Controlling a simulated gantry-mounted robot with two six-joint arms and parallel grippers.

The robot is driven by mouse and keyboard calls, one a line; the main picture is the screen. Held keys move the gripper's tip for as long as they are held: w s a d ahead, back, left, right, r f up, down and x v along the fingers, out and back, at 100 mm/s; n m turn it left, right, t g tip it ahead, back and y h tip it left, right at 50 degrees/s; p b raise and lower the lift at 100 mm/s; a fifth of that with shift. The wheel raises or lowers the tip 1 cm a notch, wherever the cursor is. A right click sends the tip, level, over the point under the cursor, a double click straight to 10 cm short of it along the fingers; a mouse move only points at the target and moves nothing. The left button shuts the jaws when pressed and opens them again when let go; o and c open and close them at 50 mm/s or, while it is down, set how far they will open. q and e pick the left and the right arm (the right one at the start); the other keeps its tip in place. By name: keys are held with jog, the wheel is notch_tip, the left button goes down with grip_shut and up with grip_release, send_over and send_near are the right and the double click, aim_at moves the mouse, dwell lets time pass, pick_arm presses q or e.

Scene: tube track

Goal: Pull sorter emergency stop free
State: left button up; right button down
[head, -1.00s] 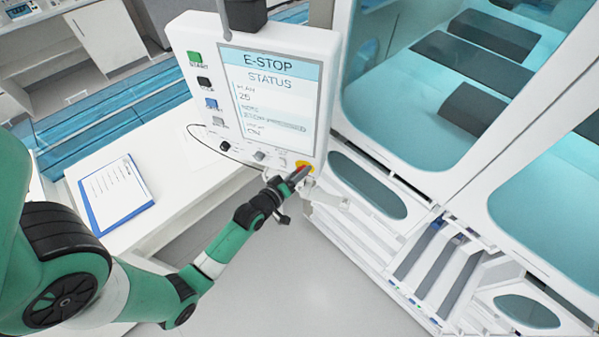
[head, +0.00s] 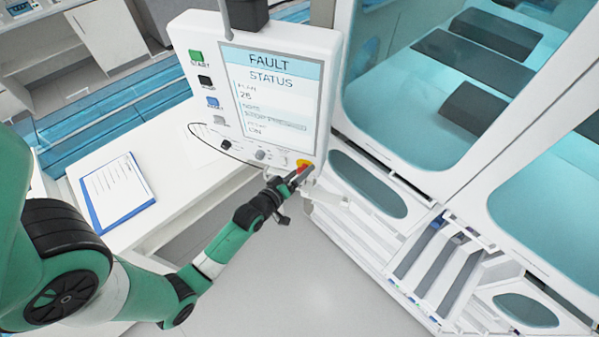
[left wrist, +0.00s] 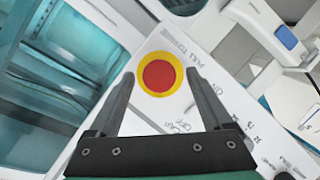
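The sorter emergency stop is a red button (left wrist: 158,76) on a yellow ring, at the lower corner of the white control panel (head: 330,50). In the head view the stop (head: 303,164) is partly covered by my left gripper (head: 300,175). In the left wrist view my left gripper (left wrist: 160,74) is open, one finger on each side of the button, with a gap on both sides. The panel screen (head: 270,100) reads "FAULT STATUS". My right gripper is not in view.
Green, black, blue and grey buttons line the panel's left side. A white table with a blue clipboard (head: 118,193) stands left of the panel. A large white machine with teal windows (head: 430,90) stands close on the right. Open floor lies below.

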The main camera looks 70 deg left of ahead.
pick_arm(q)
jog(key=v, duration=1.1)
jog(key=shift+s+d, duration=0.2)
jog(key=shift+s, duration=0.05)
